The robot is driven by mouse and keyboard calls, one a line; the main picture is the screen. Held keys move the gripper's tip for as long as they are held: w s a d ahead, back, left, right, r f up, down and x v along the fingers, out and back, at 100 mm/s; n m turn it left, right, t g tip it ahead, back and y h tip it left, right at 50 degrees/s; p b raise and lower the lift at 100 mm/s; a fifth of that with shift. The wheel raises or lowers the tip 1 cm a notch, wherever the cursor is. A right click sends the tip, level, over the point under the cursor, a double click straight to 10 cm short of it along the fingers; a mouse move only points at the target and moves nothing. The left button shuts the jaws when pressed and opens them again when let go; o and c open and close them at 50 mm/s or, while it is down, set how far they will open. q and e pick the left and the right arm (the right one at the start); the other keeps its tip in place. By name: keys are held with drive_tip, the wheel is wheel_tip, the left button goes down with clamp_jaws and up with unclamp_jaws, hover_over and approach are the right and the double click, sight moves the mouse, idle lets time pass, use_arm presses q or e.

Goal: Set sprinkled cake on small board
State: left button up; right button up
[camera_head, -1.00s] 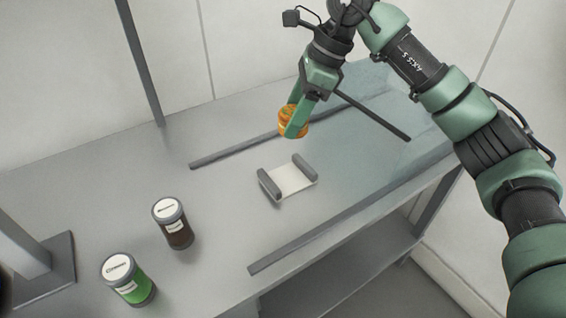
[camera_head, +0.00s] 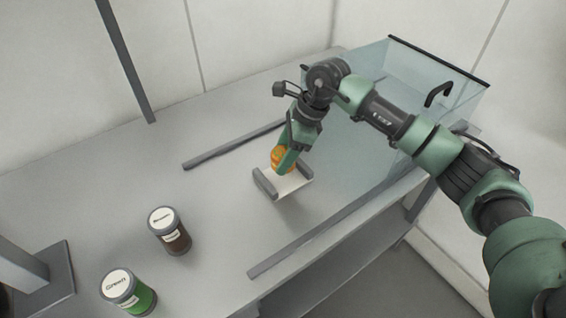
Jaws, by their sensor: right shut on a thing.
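My right gripper (camera_head: 286,163) is shut on the small orange cake (camera_head: 277,155). It holds the cake low over the far side of the small white board (camera_head: 291,184), which has a grey bar along each of two sides. The fingers hide part of the cake and the far part of the board. I cannot tell whether the cake touches the board. Sprinkles are too small to make out. My left gripper is not in view.
A jar with brown contents (camera_head: 174,239) and a jar with green contents (camera_head: 136,300) stand at the front left. Grey rails lie on the table (camera_head: 225,215). A clear glass case (camera_head: 440,75) is at the back right. A grey post stands at the left.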

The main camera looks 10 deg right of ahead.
drive_tip(key=shift+f, duration=0.55)
wheel_tip(320, 180, down, 3)
drive_tip(key=shift+f+p, duration=0.2)
drive_tip(key=shift+p, duration=0.4)
drive_tip(key=shift+f+b, duration=0.2)
drive_tip(key=shift+b, duration=0.1)
drive_tip(key=o, duration=0.6)
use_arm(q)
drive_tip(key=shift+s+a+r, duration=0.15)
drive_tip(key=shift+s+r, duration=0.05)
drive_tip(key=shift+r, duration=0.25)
